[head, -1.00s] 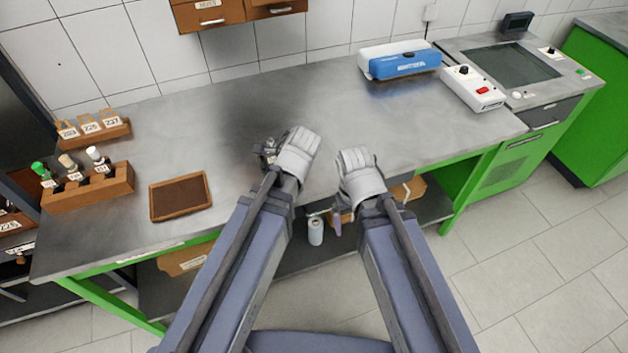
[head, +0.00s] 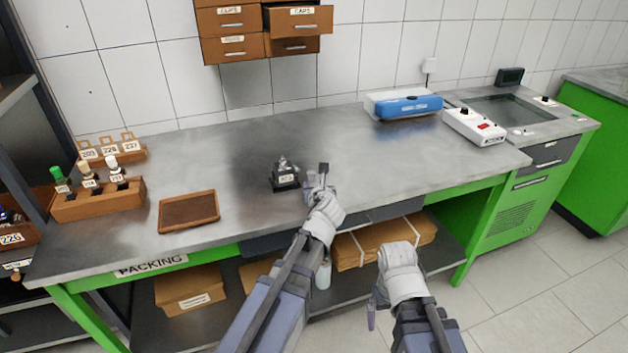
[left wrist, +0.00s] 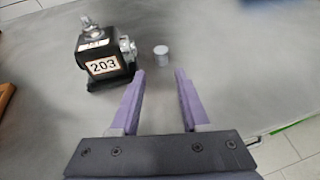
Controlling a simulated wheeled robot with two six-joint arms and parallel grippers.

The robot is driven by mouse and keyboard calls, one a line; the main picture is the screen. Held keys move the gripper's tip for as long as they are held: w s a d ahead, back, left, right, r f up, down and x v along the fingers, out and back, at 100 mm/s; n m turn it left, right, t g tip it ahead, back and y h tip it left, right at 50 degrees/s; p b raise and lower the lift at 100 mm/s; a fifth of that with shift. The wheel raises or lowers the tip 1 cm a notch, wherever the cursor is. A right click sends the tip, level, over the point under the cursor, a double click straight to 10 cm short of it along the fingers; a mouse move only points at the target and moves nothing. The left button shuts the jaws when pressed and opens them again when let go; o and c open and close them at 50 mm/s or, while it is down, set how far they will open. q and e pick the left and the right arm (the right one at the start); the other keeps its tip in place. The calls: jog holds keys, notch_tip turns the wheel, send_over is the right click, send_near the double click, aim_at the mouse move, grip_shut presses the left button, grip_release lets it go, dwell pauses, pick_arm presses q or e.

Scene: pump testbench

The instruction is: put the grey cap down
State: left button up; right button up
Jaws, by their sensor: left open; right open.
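The grey cap (left wrist: 161,53) is a small cylinder standing upright on the grey bench top, just beyond my left fingertips in the left wrist view. My left gripper (left wrist: 160,80) is open and empty, its purple fingers apart from the cap. A black pump with label 203 (left wrist: 103,52) stands left of the cap; it also shows in the head view (head: 285,175). In the head view my left gripper (head: 318,181) is over the bench, right of the pump, and I cannot clearly make out the cap. My right gripper (head: 373,305) is open, low in front of the bench.
A brown tray (head: 189,211) lies left of the pump. A wooden rack with bottles (head: 98,200) is further left. A blue device (head: 409,107) and a white box with a red switch (head: 474,127) are back right. A wall drawer (head: 298,19) stands pulled out.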

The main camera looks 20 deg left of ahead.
aim_at(312, 177)
pick_arm(q)
jog(key=b+x, duration=0.1)
jog(key=x, duration=0.2)
jog(key=b+x, duration=0.1)
jog(key=x, duration=0.2)
jog(key=shift+w+d+f, duration=0.15)
jog(key=shift+w+f, duration=0.05)
jog(key=shift+w, duration=0.1)
jog(key=shift+w+a, duration=0.2)
jog(key=shift+w, duration=0.15)
jog(key=shift+s, duration=0.1)
jog(key=shift+c, duration=0.3)
grip_shut()
